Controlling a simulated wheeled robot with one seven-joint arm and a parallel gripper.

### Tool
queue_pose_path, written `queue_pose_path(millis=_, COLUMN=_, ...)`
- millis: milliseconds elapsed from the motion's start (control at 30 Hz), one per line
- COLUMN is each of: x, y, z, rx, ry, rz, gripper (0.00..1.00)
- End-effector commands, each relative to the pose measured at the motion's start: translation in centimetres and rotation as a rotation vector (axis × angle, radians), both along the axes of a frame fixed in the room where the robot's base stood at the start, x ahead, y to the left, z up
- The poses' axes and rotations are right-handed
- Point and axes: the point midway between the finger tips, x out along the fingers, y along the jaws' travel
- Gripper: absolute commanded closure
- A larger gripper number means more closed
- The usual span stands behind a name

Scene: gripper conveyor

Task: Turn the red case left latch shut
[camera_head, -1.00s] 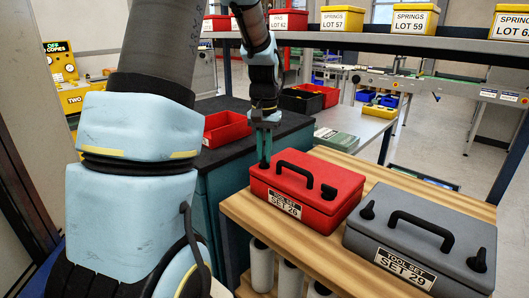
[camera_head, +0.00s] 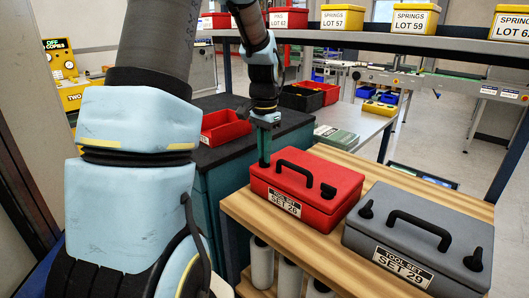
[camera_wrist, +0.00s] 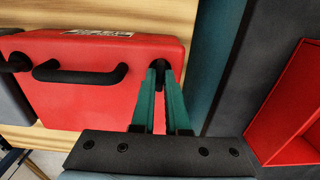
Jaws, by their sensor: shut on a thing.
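The red case (camera_head: 322,209), labelled Tool Set 26, lies closed on the wooden bench top, its black handle (camera_head: 306,175) on the lid. In the wrist view the case (camera_wrist: 105,108) fills the left half. My gripper (camera_head: 264,162) points down at the case's left end, shut on the black left latch (camera_wrist: 158,66). Its green fingers (camera_wrist: 160,78) stand on either side of the latch in the wrist view. In the head view the fingers hide this latch, and its exact angle is hard to read. The case's right latch (camera_head: 328,191) stands free.
A grey case (camera_head: 375,238), labelled Set 29, stands right of the red case on the wooden bench (camera_head: 258,222). A red open bin (camera_head: 224,128) sits on the dark counter behind. A shelf with labelled boxes runs across the back.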

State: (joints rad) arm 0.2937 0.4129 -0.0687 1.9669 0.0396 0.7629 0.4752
Motion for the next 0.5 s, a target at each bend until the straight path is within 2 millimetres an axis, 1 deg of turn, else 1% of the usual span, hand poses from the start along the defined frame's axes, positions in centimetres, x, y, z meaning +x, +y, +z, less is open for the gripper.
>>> queue_pose_path(millis=267, x=0.01, y=0.01, z=0.00, rx=0.001, ry=-0.001, rz=-0.001, gripper=1.00)
queue_pose_path(millis=300, x=0.01, y=0.01, z=0.00, rx=0.001, ry=-0.001, rz=-0.001, gripper=0.83)
queue_pose_path(millis=500, x=0.01, y=0.01, z=0.00, rx=0.000, ry=0.000, rz=0.000, gripper=0.61)
